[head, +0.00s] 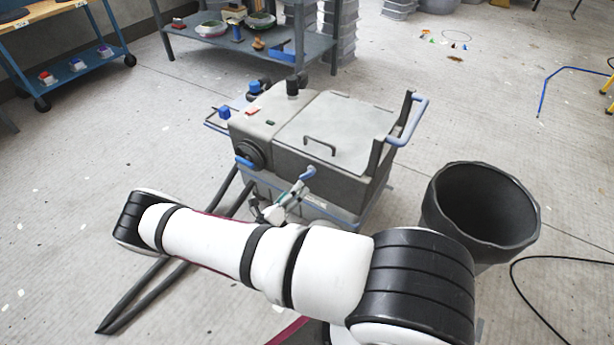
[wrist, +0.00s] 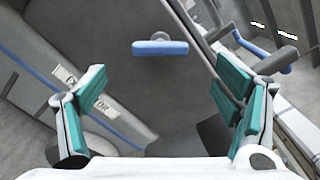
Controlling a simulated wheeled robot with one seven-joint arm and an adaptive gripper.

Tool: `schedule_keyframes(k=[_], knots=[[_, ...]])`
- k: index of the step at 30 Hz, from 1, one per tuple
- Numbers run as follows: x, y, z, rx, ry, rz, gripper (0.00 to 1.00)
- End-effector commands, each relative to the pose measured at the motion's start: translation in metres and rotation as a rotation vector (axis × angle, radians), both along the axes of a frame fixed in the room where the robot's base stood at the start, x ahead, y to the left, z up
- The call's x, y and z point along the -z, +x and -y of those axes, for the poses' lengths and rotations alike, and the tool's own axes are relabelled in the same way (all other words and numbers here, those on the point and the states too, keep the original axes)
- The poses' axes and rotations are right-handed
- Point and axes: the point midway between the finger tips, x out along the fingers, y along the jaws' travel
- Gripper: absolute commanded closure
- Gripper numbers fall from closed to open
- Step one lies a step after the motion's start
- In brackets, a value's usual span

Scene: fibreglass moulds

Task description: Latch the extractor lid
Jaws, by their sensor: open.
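The extractor (head: 262,135) is a grey wheeled machine in the middle of the head view. Its pale flat lid (head: 350,118) lies down on top and has a dark bar handle. A small blue-ended lever (head: 308,173), which looks like the latch, shows at the front face. My gripper (head: 285,200) is close to that front face, beside the lever, partly hidden by my arm. In the wrist view my gripper (wrist: 165,95) is open and empty. A blue bar (wrist: 160,48) on a grey stem lies beyond the fingertips, apart from them.
A blue push handle (head: 408,120) rises at the extractor's right. A dark round bin (head: 480,210) stands to the right. A shelf table (head: 255,45) stands behind. Floor at far left and right is mostly clear.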

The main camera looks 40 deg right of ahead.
Motion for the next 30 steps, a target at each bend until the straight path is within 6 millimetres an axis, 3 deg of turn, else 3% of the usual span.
schedule_keyframes(k=[6, 12, 18, 27, 30], knots=[[0.001, 0.014, 0.042, 0.004, 0.0, 0.0, 0.17], [0.001, 0.025, 0.07, 0.002, 0.001, 0.001, 0.17], [0.0, 0.03, 0.083, 0.001, 0.001, 0.001, 0.17], [0.0, 0.03, 0.085, 0.001, 0.001, 0.001, 0.17], [0.0, 0.03, 0.085, 0.001, 0.001, 0.001, 0.37]])
